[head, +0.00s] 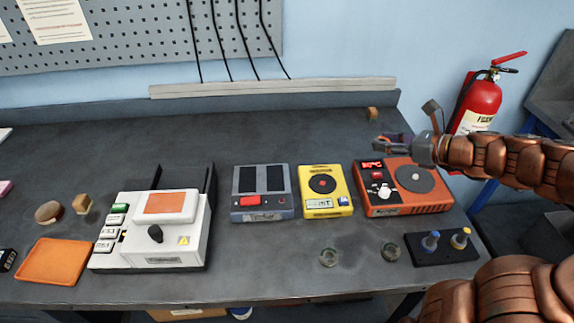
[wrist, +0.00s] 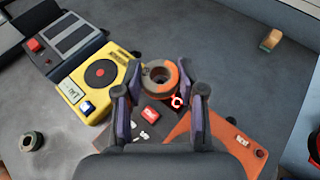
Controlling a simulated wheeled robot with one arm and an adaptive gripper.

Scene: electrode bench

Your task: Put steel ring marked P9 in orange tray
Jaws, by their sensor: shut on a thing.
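My gripper (head: 388,143) is at the right in the head view, raised above the back of the orange hot-plate device. In the wrist view my gripper (wrist: 160,80) is shut on a thick steel ring (wrist: 174,72), which sits between the two fingertips with its hole showing. Two other rings lie on the table in the head view, one left (head: 328,257) and one right (head: 390,252).
A white machine (head: 165,235), a grey device (head: 262,190), a yellow device (head: 327,190) and the orange hot-plate device (head: 400,205) stand between my gripper and the tray.

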